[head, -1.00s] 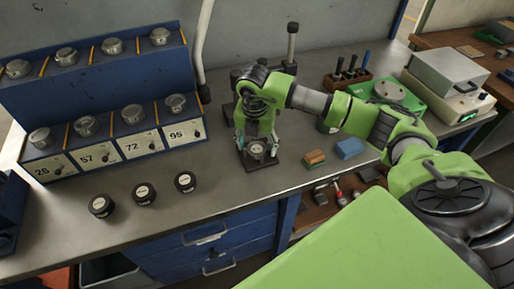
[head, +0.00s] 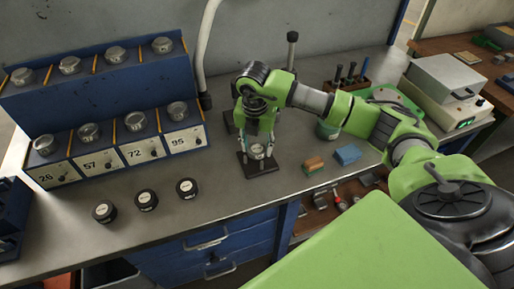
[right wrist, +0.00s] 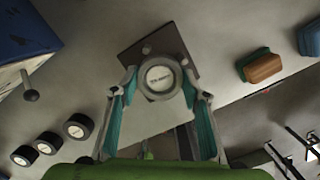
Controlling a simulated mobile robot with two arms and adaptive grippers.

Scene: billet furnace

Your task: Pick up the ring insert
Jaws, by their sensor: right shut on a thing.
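The ring insert (head: 257,152) is a small, round, light metal piece with a pale labelled top; the label is too small to read. It is at the dark base plate (head: 243,165) of a small stand on the bench. My right gripper (head: 258,150) points down with its fingers shut on the insert's two sides. In the right wrist view the insert (right wrist: 159,78) sits between the fingertips (right wrist: 160,92), above the plate (right wrist: 165,42). I cannot tell whether it touches the plate. My left gripper is not in view.
Three dark round pieces (head: 146,200) stand in a row on the bench front left. A blue rack (head: 95,85) with metal weights and numbered cards is behind them. An orange-green block (head: 314,165) and a blue block (head: 347,154) lie right of the stand. Bench between is clear.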

